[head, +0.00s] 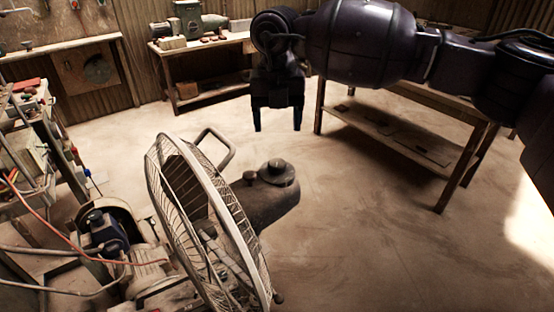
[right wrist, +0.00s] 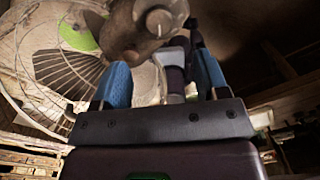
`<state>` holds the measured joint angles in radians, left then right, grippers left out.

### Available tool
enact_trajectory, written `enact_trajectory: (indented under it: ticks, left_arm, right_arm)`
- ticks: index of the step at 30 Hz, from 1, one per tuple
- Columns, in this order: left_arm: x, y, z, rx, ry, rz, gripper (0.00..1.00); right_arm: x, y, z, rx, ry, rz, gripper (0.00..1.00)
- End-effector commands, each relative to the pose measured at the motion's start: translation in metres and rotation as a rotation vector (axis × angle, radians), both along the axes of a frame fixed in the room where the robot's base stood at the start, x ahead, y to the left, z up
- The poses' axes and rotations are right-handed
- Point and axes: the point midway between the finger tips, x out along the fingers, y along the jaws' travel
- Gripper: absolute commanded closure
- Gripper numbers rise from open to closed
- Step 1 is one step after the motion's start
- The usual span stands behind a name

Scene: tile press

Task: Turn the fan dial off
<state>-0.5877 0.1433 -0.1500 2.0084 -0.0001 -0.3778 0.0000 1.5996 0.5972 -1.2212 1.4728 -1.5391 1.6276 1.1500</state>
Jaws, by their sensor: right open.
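The fan's wire cage (head: 205,215) stands tilted in the lower middle of the head view. Its dark motor housing (head: 262,205) is behind the cage, with the round dial (head: 277,169) on top. The dial also shows in the right wrist view (right wrist: 159,22), near the top edge, beyond the fingers. Its pointing direction is too small to read. My right gripper (head: 277,128) points down, open and empty, and appears above the dial in the picture, apart from it. Its blue-padded fingers show in the right wrist view (right wrist: 162,62). My left gripper is out of view.
A curved metal handle (head: 222,148) rises beside the cage. Machinery with a motor (head: 108,232) and an orange cable (head: 60,245) lie left of the fan. A wooden table (head: 440,175) stands behind my right arm. A workbench (head: 205,55) is at the back. Open floor lies right of the fan.

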Motion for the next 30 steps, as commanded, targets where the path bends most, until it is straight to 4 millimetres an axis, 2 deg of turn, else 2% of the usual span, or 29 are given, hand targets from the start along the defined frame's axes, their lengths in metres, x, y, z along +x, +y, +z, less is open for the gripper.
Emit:
enact_trajectory:
  ticks: [9,15,21,30]
  left_arm:
    - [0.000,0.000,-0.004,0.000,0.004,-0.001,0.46]
    - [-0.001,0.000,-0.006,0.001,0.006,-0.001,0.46]
    - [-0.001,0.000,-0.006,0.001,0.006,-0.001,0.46]
    - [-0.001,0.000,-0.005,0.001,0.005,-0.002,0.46]
  right_arm:
    - [-0.001,0.001,-0.054,0.002,0.006,0.003,0.32]
    - [-0.001,0.001,-0.083,0.003,0.005,0.003,0.32]
    - [-0.001,0.000,-0.097,0.003,0.003,0.003,0.32]
    - [-0.001,0.001,-0.099,0.004,0.002,0.003,0.32]
